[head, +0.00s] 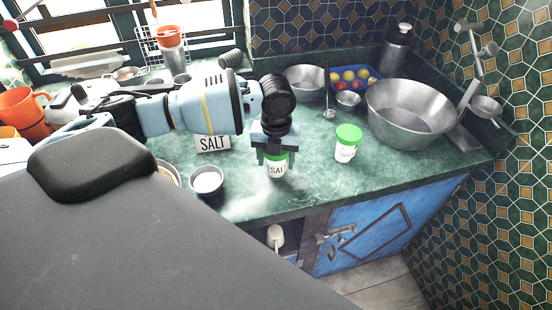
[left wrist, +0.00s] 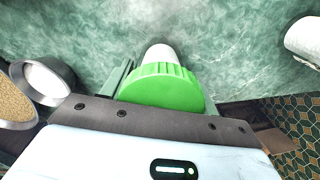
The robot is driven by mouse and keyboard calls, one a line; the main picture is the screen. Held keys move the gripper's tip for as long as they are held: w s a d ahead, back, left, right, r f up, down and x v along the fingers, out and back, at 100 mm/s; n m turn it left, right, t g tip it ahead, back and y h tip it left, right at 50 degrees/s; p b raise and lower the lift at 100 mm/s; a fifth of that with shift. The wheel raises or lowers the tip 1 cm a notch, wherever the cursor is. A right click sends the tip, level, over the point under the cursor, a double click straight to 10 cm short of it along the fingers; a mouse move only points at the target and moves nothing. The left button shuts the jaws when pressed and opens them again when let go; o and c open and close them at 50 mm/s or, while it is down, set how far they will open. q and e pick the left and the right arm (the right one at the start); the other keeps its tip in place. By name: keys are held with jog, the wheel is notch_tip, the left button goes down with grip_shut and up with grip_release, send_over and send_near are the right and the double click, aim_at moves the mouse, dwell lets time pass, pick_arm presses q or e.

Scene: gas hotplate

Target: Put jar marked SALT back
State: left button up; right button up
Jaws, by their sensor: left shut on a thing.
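A jar marked SALT (head: 277,170) with a green lid is upright near the front of the green counter. My left gripper (head: 274,155) is shut on it from above. In the left wrist view the green lid (left wrist: 160,88) sits between the fingers, and its white body shows beyond. I cannot tell whether its base touches the counter. A white label reading SALT (head: 213,144) stands on the counter to the left, partly behind my arm. A second green-lidded jar (head: 347,145) stands to the right; its marking is too small to read. My right gripper is not in view.
A bowl of white contents (head: 207,181) is left of the held jar, near the front edge. A large metal basin (head: 411,112) stands at right. A blue crate (head: 371,87), metal pot (head: 306,84) and dark bottle (head: 396,50) are behind. Counter between the two jars is clear.

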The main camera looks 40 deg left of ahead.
pick_arm(q)
jog(key=shift+f, duration=0.2)
jog(key=shift+f, duration=0.15)
jog(key=o, duration=1)
jog(key=shift+o, duration=0.2)
notch_tip(320, 180, up, 11)
jog(key=shift+f+p, duration=0.1)
jog(key=shift+p, duration=0.2)
jog(key=shift+r, duration=0.75)
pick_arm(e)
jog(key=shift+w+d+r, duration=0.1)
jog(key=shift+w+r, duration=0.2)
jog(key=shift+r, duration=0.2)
